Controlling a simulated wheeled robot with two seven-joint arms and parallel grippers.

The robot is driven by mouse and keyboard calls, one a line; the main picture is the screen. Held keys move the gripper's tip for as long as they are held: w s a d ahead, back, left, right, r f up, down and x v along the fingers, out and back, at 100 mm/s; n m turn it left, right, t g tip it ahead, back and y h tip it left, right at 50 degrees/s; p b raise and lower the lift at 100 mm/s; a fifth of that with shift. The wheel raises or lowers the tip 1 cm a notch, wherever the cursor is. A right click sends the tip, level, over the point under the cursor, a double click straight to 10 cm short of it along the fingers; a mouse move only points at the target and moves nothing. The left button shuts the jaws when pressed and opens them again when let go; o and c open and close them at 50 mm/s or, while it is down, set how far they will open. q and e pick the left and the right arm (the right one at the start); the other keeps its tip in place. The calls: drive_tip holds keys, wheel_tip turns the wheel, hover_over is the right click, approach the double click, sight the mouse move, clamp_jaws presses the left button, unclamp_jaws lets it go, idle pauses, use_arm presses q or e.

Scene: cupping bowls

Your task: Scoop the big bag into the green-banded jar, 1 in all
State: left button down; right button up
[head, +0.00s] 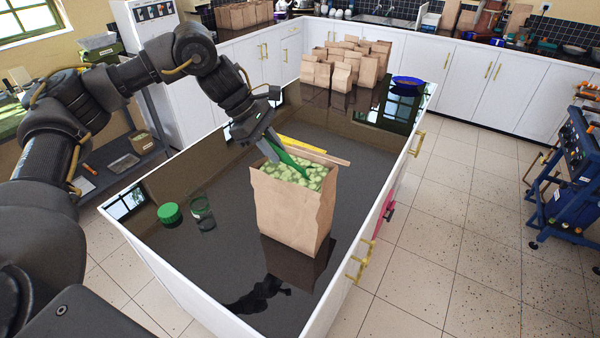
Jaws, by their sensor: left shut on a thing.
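The big brown paper bag (290,215) stands upright and open on the dark counter, filled with pale green pieces. My left gripper (272,148) is above the bag's back left edge, shut on a green scoop (287,160). The scoop slants down to the right, and its lower end is at or in the green pieces; how deep it sits I cannot tell. A small clear jar with a green band (202,212) stands on the counter left of the bag. It looks empty. A round green lid (169,213) lies left of the jar. My right gripper is not in view.
Several smaller brown bags (342,75) stand at the counter's far end, beside a blue bowl (408,82). A yellow strip (300,143) and a wooden-looking strip lie behind the big bag. The counter's front left is clear.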

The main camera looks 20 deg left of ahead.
use_arm(q)
drive_tip(key=shift+a, duration=0.3)
drive_tip(key=shift+r, duration=0.1)
wheel_tip(320, 180, up, 10)
drive_tip(key=p, duration=0.7)
drive_tip(key=shift+f, duration=0.25)
drive_tip(key=shift+f, duration=0.1)
idle(0.8)
